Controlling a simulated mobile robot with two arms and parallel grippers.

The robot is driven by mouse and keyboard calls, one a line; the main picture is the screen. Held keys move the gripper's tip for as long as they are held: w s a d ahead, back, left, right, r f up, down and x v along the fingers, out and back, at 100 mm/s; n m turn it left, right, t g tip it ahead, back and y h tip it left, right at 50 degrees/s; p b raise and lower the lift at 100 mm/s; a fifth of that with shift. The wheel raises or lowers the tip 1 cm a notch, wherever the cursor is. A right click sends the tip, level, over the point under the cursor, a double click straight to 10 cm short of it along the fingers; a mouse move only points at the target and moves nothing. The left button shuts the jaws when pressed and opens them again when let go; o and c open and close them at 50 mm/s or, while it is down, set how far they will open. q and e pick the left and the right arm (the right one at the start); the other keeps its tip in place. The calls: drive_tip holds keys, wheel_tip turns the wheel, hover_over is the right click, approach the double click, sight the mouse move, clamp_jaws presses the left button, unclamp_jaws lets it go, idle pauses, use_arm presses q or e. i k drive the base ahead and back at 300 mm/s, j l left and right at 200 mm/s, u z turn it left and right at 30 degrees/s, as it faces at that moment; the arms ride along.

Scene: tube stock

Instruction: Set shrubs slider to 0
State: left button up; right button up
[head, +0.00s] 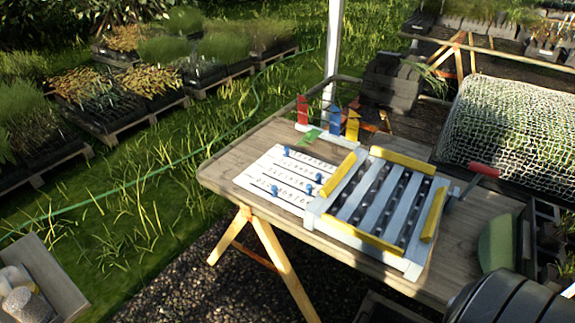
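A white slider board (262,172) lies on the wooden table, left of its middle. It carries several rows of small dark marks, each too small to read. Blue knobs sit on the rows: the top knob (287,151) is at the left end of its row, two middle knobs (319,178) (309,190) are toward the right, and the lowest knob (274,190) is toward the left. I cannot tell which row is the shrubs one. Neither of my grippers is in view.
A pale slatted rack with yellow edge bars (378,242) stands right beside the board on the wooden table (222,172). Red, blue and yellow pointed markers (335,121) stand behind it. A red-handled tool (483,170) and a green rounded object (497,243) are to the right.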

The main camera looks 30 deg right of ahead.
sight(319, 176)
drive_tip(key=i+l+z, duration=0.1)
drive_tip(key=z, duration=1.15)
drive_tip(key=l, duration=0.1)
